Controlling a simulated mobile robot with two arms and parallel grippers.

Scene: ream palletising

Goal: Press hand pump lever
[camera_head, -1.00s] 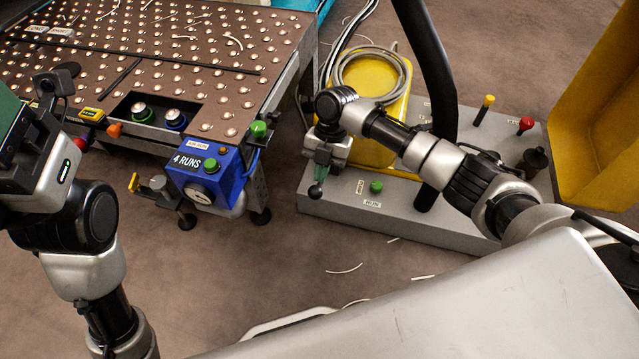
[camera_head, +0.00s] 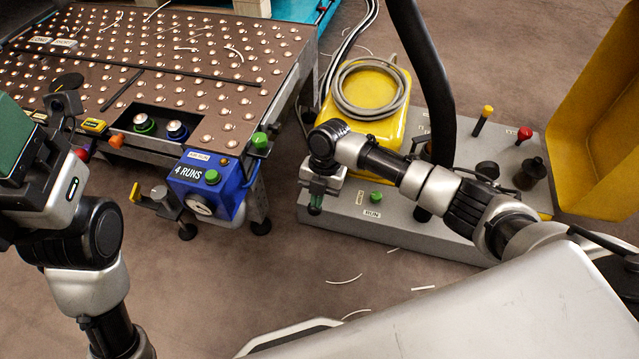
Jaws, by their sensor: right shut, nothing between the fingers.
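On the base stand a lever with a yellow tip (camera_head: 487,110), a red knob (camera_head: 525,133) and a black knobbed fitting (camera_head: 533,168). A dark round knob (camera_head: 487,170) shows just behind my right arm; I cannot tell which of these is the hand pump lever. My left gripper (camera_head: 55,190) is at the left edge, its fingers not clearly visible.
A ball-studded table (camera_head: 190,70) with a blue control box (camera_head: 207,182) stands at the left. A yellow housing (camera_head: 368,95) carries a coiled grey hose (camera_head: 345,85). A thick black tube (camera_head: 425,70) rises beside my right arm. A yellow bin (camera_head: 600,120) stands far right.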

